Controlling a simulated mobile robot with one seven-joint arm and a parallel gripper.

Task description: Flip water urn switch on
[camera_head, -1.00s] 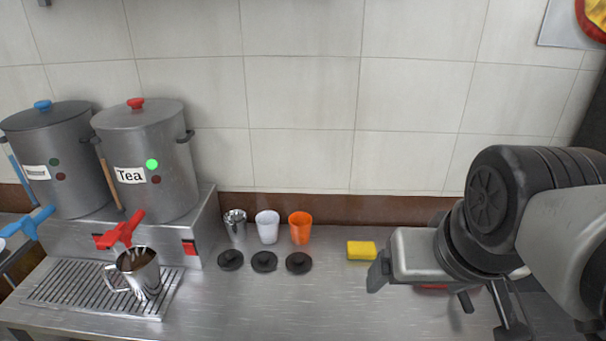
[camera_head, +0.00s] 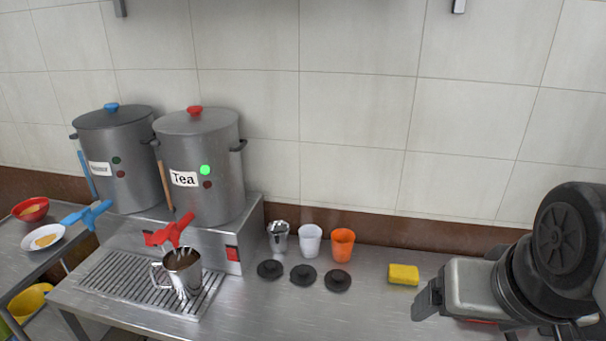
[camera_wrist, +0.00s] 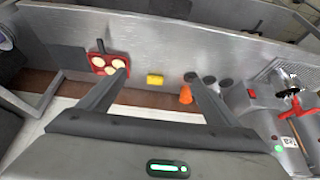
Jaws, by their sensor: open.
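The water urn (camera_head: 118,160) is a grey pot with a blue lid knob and blue tap at the left in the head view. Its two indicator dots look dark. The tea urn (camera_head: 205,200) stands right of it, with a red knob and a lit green dot. A red switch (camera_head: 233,254) is on the right of the metal base's front. Another red patch (camera_head: 149,238) on the base is partly hidden by the red tap; I cannot tell if it is a switch. My gripper (camera_wrist: 156,76) is open and empty, far right of the urns.
A metal jug (camera_head: 183,275) stands on the drip grate (camera_head: 140,285) under the red tap. Cups, including an orange one (camera_head: 342,245), and black lids (camera_head: 337,279) stand mid-counter. A yellow sponge (camera_head: 403,275) lies near my gripper. A side table at left holds a plate (camera_head: 43,238).

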